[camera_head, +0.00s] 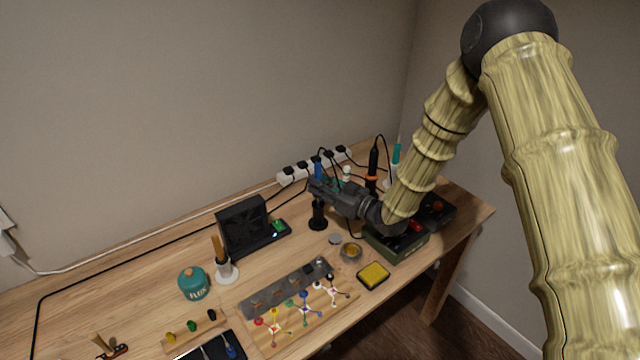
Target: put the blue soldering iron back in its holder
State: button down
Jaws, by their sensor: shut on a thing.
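The blue soldering iron (318,167) shows as a short upright blue handle just above the tips of my gripper (318,186), toward the back of the bench. My gripper reaches in from the right and is shut on the iron. The fingers hide the iron's lower part.
A black-and-orange iron (373,163) and a teal iron (396,152) stand upright behind my arm. A white power strip (300,172) with cables lies behind. A black fan-like box (243,226) is to the left. A green station (397,242), tin (351,251) and yellow sponge (373,275) are in front.

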jog(key=shift+f+b, duration=0.4)
jog(key=shift+f, duration=0.4)
jog(key=shift+f, duration=0.15)
jog(key=shift+f+b, duration=0.55)
jog(key=shift+f, duration=0.05)
jog(key=c, duration=1.3)
grip_release()
jog(key=shift+o, duration=0.3)
jog(key=o, duration=0.6)
